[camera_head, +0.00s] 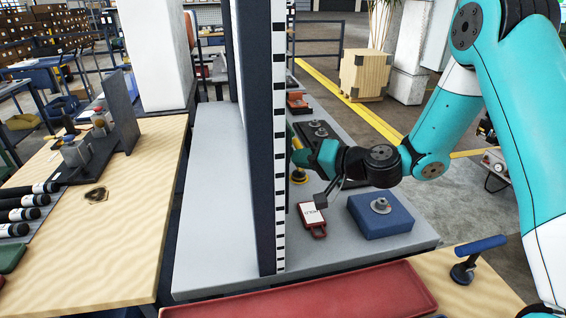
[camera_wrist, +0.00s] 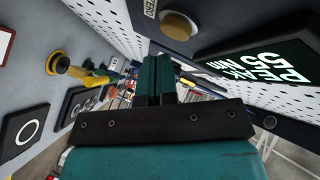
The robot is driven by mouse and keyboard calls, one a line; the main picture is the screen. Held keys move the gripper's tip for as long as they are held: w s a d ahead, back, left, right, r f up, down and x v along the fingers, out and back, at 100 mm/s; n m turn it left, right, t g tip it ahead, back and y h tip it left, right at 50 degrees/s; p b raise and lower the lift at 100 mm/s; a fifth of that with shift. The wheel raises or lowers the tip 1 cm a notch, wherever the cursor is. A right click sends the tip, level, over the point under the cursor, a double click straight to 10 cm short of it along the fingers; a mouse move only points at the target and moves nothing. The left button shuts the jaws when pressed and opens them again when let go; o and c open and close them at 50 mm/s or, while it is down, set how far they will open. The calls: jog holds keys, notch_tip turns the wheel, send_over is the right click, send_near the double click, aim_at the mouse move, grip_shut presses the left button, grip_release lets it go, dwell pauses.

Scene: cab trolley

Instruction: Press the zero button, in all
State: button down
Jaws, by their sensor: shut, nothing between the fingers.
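The zero button (camera_wrist: 180,25) is a round gold-tan button on a dark panel, at the top of the wrist view. A white label reading ZERO (camera_wrist: 150,8) sits just left of it. A dark display (camera_wrist: 265,58) to its right reads PEAK 55 Nm. In the head view my gripper (camera_head: 299,157) is beside the tall panel (camera_head: 257,130) with the striped edge. The button's face is hidden there.
A red tag with a white card (camera_head: 312,214) and a blue block with a grey knob (camera_head: 380,210) lie on the grey bench (camera_head: 345,243) below my gripper. A yellow tool (camera_wrist: 80,72) is at left in the wrist view. A red tray (camera_head: 310,295) is in front.

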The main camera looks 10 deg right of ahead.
dwell(0.5)
jog(key=shift+a, duration=0.45)
jog(key=shift+a, duration=0.5)
dwell(0.6)
jog(key=shift+d+b, duration=0.65)
jog(key=shift+d, duration=0.3)
jog(key=shift+d+b, duration=0.75)
jog(key=shift+d, duration=1.75)
